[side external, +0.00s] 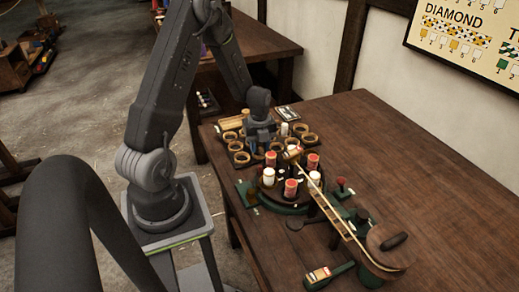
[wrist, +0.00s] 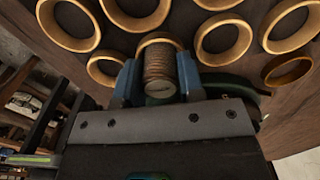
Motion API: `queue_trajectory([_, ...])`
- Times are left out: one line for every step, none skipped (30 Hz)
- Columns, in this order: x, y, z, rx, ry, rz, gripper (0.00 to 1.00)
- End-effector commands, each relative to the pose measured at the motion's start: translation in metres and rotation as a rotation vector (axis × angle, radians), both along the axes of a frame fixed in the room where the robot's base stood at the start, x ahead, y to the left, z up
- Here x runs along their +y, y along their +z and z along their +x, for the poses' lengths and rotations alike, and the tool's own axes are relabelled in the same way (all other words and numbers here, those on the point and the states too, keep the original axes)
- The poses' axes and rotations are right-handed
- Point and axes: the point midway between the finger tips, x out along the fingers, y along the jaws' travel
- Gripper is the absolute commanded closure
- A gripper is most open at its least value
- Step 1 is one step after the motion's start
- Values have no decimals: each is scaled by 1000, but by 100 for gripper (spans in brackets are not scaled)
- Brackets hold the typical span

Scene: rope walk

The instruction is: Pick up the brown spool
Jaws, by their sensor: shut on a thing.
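The brown spool (wrist: 160,70) shows in the wrist view between the two blue fingers of my gripper (wrist: 160,80). The fingers are shut on its sides, and its pale end faces the camera. A wooden ring lies just behind the spool; I cannot tell whether the spool is inside it or clear of it. In the side view my gripper (side external: 262,138) is low over the group of wooden rings at the table's far left part. The spool cannot be made out in that view.
Several wooden rings (wrist: 224,38) surround the spool. In the side view a round carrier with red and white spools (side external: 291,187) stands close to my gripper on the near side. A long slatted arm (side external: 340,217) reaches to a brown disc. The table's right side (side external: 430,170) is clear.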

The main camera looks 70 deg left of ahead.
Motion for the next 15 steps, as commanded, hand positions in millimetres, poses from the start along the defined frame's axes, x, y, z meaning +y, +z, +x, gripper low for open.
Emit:
queue_trajectory([0,0,0,0,0,0,79])
queue_trajectory([0,0,0,0,0,0,82])
queue_trajectory([0,0,0,0,0,0,85])
queue_trajectory([0,0,0,0,0,0,88])
queue_trajectory([0,0,0,0,0,0,88])
queue_trajectory([0,0,0,0,0,0,88])
queue_trajectory([0,0,0,0,0,0,88])
queue_trajectory([0,0,0,0,0,0,88])
queue_trajectory([0,0,0,0,0,0,88])
queue_trajectory([0,0,0,0,0,0,88])
queue_trajectory([0,1,0,0,0,0,88])
queue_trajectory([0,1,0,-1,0,1,88])
queue_trajectory([0,2,0,-1,0,1,88])
queue_trajectory([0,4,0,-1,0,1,88])
queue_trajectory([0,6,0,-1,0,1,88])
